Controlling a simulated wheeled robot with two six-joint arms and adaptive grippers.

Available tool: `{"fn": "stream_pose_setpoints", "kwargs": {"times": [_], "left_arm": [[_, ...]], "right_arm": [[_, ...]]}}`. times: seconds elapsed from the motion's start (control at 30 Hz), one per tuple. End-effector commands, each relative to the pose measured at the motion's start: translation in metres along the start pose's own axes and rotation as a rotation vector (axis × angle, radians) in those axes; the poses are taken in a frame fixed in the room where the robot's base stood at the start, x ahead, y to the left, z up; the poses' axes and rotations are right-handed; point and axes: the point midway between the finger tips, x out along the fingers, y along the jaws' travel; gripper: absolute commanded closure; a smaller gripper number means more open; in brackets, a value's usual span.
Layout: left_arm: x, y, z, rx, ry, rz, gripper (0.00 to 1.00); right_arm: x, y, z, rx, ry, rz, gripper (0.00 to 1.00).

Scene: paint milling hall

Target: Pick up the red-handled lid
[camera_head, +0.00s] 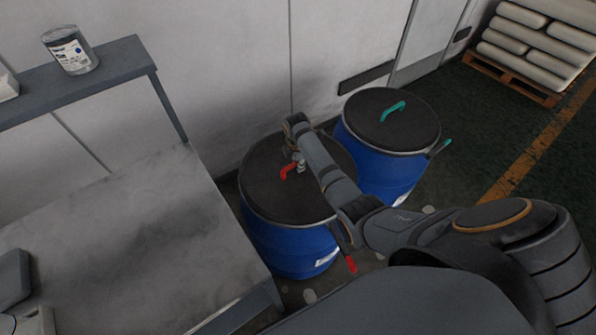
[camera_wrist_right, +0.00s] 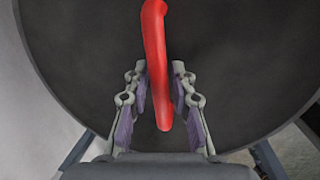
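The red-handled lid (camera_head: 258,193) is a dark round lid on the left blue drum (camera_head: 290,251), by the wall. Its red handle (camera_head: 290,170) rises near the lid's middle. My right gripper (camera_head: 299,160) is over the lid at the handle, with its arm covering part of the lid's right side. In the right wrist view the red handle (camera_wrist_right: 158,60) runs between the two fingers of my right gripper (camera_wrist_right: 159,82). The fingers look open, with a pad on each side of the handle; contact is not clear.
A second blue drum (camera_head: 376,163) with a teal-handled lid (camera_head: 368,105) stands close on the right. A grey table (camera_head: 120,235) is at the left, with a shelf (camera_head: 110,68) bearing a tin (camera_head: 71,50). A pallet (camera_head: 512,78) of sacks is at the far right.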

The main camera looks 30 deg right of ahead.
Motion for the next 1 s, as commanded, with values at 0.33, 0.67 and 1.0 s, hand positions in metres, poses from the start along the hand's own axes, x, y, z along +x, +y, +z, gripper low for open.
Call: {"fn": "stream_pose_setpoints", "kwargs": {"times": [0.33, 0.67, 1.0], "left_arm": [[0.000, 0.000, -0.002, 0.000, 0.002, 0.000, 1.00], [0.000, 0.000, -0.003, 0.000, 0.004, 0.000, 1.00], [0.000, 0.000, -0.003, 0.000, 0.005, 0.000, 1.00]], "right_arm": [[0.000, 0.000, 0.000, 0.000, 0.000, 0.000, 1.00], [-0.001, 0.001, 0.000, 0.001, 0.000, 0.002, 1.00], [-0.036, 0.005, 0.005, 0.001, -0.001, 0.006, 1.00]]}}
